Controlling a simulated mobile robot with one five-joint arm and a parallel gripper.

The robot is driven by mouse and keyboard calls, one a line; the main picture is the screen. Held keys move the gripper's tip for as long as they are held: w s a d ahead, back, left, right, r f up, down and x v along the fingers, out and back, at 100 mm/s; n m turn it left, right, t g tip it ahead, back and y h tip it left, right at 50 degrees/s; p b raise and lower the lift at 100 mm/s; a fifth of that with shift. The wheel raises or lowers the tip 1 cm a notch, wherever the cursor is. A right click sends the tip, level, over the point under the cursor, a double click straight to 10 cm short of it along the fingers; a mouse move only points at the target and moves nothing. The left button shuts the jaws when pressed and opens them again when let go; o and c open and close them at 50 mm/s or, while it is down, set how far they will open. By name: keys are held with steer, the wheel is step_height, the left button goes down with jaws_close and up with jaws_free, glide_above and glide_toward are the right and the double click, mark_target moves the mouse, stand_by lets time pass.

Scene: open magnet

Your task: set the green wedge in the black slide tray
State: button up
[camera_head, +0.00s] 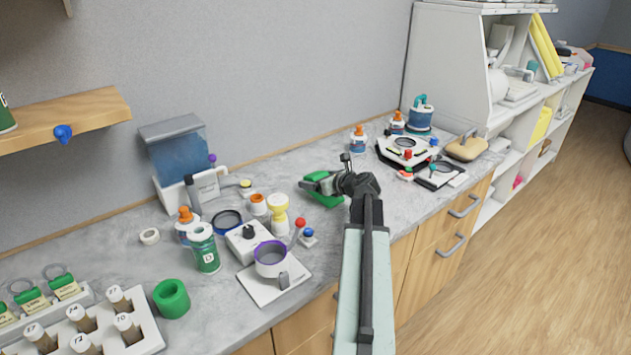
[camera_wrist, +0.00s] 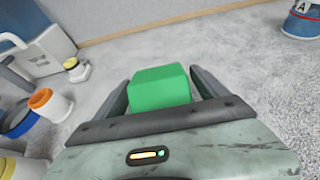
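The green wedge (camera_head: 323,199) is at the middle of the counter, partly covered by my gripper (camera_head: 328,182) in the head view. In the wrist view the wedge (camera_wrist: 160,90) sits between the two fingers of my gripper (camera_wrist: 160,77); its near end is hidden behind the gripper body. The fingers lie close along its sides, and I cannot tell whether both press on it. I cannot tell whether the wedge touches the counter. A low black-and-white tray-like piece (camera_head: 384,155) stands to the right, with small items on it; I cannot be sure it is the black slide tray.
A black flat piece (camera_head: 427,184) lies at the counter's right front, near a tan pouch (camera_head: 466,149). Orange-capped bottles (camera_head: 358,142) and a blue jar (camera_head: 419,118) stand behind. A white knob box (camera_head: 247,238) and several jars crowd the left. Bare counter lies between.

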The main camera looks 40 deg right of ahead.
steer(key=shift+r, duration=0.2)
steer(key=p+v, duration=0.5)
steer(key=v, duration=0.6)
steer(key=shift+s+a+r, duration=0.1)
steer(key=shift+s+r, duration=0.05)
steer(key=shift+s, duration=0.1)
steer(key=shift+o, duration=0.4)
steer(key=shift+s, duration=0.25)
steer(key=b+x, duration=0.1)
steer(key=x, duration=0.3)
steer(key=shift+w+r, duration=0.1)
steer(key=shift+r, duration=0.05)
steer(key=shift+w, duration=0.3)
steer(key=b+x, duration=0.3)
steer(key=x, duration=0.4)
steer(key=shift+w, duration=0.25)
steer(key=c, duration=1.5)
